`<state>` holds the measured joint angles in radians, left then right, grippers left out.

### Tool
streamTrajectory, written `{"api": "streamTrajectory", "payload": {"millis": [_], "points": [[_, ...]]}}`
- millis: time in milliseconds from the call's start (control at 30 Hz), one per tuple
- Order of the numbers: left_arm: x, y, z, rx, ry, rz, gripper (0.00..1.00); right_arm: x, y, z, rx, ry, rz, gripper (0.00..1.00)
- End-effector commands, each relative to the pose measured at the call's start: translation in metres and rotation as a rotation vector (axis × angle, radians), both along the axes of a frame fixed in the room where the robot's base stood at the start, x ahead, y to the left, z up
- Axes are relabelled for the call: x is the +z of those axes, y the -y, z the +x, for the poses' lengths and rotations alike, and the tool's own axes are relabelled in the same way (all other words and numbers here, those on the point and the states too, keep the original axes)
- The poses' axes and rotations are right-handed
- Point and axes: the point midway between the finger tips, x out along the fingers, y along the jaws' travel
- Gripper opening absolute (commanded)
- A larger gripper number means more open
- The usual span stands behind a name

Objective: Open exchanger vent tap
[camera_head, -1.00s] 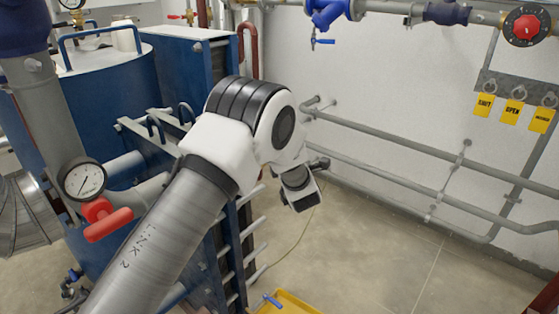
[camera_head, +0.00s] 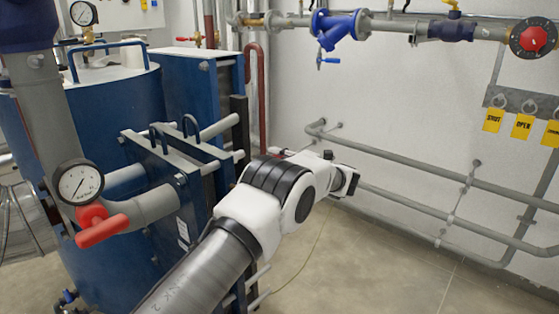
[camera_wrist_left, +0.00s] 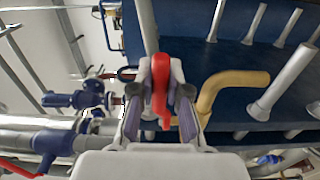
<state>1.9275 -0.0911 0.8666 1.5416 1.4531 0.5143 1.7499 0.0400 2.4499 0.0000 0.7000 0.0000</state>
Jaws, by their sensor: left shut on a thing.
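The blue plate exchanger (camera_head: 180,190) stands left of centre in the head view, with long tie bars along its side. My left arm reaches in front of it from the bottom, and the fingers cannot be made out there. In the left wrist view my left gripper (camera_wrist_left: 160,88) is shut on a red tap handle (camera_wrist_left: 160,70), which lies between its two fingers. A bent yellow pipe (camera_wrist_left: 235,80) runs just right of the fingers. The tap's body is mostly hidden by the gripper. My right gripper is not in view.
Another red-handled valve (camera_head: 103,230) sits below a pressure gauge (camera_head: 80,182) at left. A blue strainer (camera_head: 338,28) hangs on the overhead pipe. Grey pipes (camera_head: 400,155) run along the wall. Yellow tags (camera_head: 522,126) hang at right. The floor at lower right is clear.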

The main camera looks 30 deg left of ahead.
Motion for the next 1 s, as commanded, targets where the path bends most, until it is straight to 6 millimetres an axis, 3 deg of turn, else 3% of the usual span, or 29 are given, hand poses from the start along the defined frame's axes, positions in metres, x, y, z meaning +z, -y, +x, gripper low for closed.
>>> {"api": "streamTrajectory", "payload": {"millis": [400, 433, 500, 833, 1000], "points": [[0.0, -0.001, 0.0, 0.009, 0.0, 0.0, 0.0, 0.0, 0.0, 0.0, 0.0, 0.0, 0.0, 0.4], [0.0, -0.001, 0.0, 0.009, 0.0, 0.0, 0.26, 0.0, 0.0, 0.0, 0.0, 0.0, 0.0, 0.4], [0.0, -0.001, 0.0, 0.009, 0.0, 0.0, 0.42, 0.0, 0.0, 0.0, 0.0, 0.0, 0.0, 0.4], [0.0, 0.002, -0.001, 0.007, 0.001, 0.001, 0.42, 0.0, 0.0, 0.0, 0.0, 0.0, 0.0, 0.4], [0.0, 0.03, -0.005, 0.004, -0.001, 0.002, 0.42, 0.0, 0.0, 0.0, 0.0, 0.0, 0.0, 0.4]]}}
